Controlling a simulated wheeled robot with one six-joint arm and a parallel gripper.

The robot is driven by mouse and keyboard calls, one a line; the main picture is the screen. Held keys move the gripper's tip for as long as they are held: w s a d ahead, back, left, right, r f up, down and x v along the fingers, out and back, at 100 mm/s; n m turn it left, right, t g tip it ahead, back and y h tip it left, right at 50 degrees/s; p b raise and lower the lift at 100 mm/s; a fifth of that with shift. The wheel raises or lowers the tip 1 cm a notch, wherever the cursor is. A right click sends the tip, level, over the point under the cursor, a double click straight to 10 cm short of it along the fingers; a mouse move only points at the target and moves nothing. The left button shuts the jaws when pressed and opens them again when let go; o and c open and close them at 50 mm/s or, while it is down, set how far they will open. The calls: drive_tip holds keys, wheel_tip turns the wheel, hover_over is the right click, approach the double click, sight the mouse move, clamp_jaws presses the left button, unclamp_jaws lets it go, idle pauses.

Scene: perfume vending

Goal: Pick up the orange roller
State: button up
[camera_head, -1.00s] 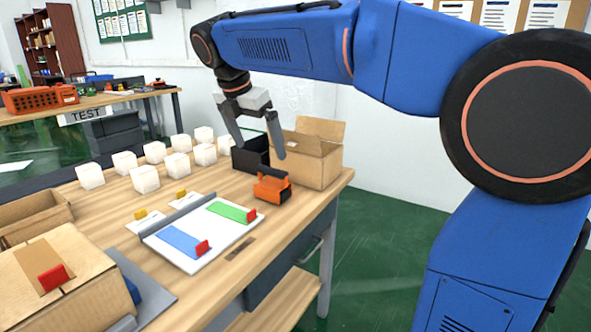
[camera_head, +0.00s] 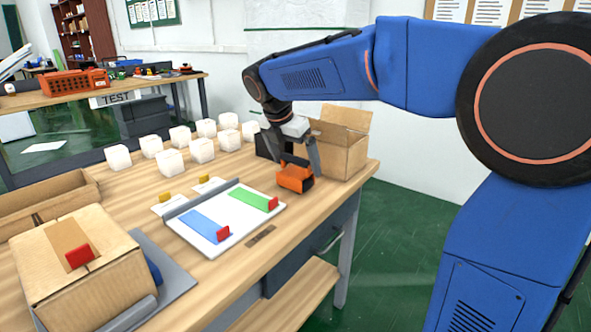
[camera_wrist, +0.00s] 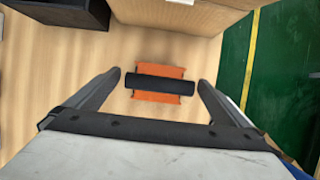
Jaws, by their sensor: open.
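The orange roller (camera_head: 294,178) is a small orange body with a black handle on top. It stands on the wooden table near its right edge, in front of an open cardboard box. In the wrist view the roller (camera_wrist: 158,98) lies between and just beyond my two fingertips, its black bar running across from finger to finger. My gripper (camera_wrist: 160,86) is open, with a gap on both sides of the roller. In the head view my gripper (camera_head: 293,150) is right above and around the roller, pointing down. Contact is not visible.
The open cardboard box (camera_head: 344,158) and a black bin (camera_head: 266,146) stand close behind the roller. Several white cubes (camera_head: 170,161) are to the left. A white board (camera_head: 232,240) with blue and green strips lies in front. The table's right edge is near.

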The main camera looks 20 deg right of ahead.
sight(297, 171)
drive_tip(key=shift+x, duration=2.7)
drive_tip(key=shift+s+a+f, duration=0.1)
drive_tip(key=shift+a, duration=0.05)
